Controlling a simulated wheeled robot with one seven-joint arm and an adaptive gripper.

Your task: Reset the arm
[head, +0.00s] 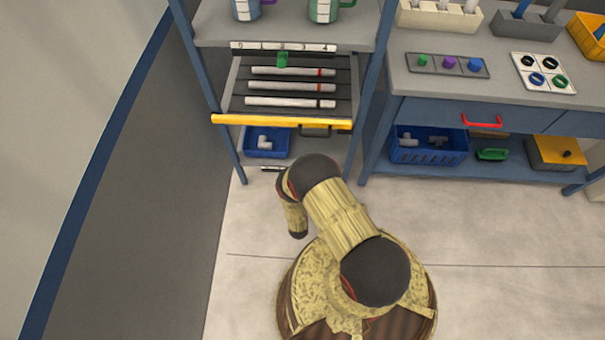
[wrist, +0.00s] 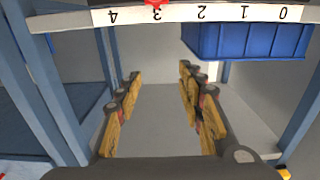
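My gripper (wrist: 161,76) is open in the wrist view, its two yellow-and-dark fingers wide apart with nothing between them. In the head view my arm (head: 338,212) is bent, with its elbow up before the shelf rack and a short link pointing down; the gripper fingers cannot be made out there. Three white pipes with coloured bands, an upper one (head: 291,71), a middle one (head: 290,87) and a lower one (head: 290,102), lie side by side on the dark rack shelf (head: 240,85).
A yellow bar (head: 281,121) edges the shelf. A numbered strip (head: 283,47) runs behind the pipes; a numbered strip (wrist: 200,14) also crosses the wrist view near a blue bin (wrist: 246,40). A workbench (head: 480,88) stands at right. Floor (head: 500,225) right of my arm is clear.

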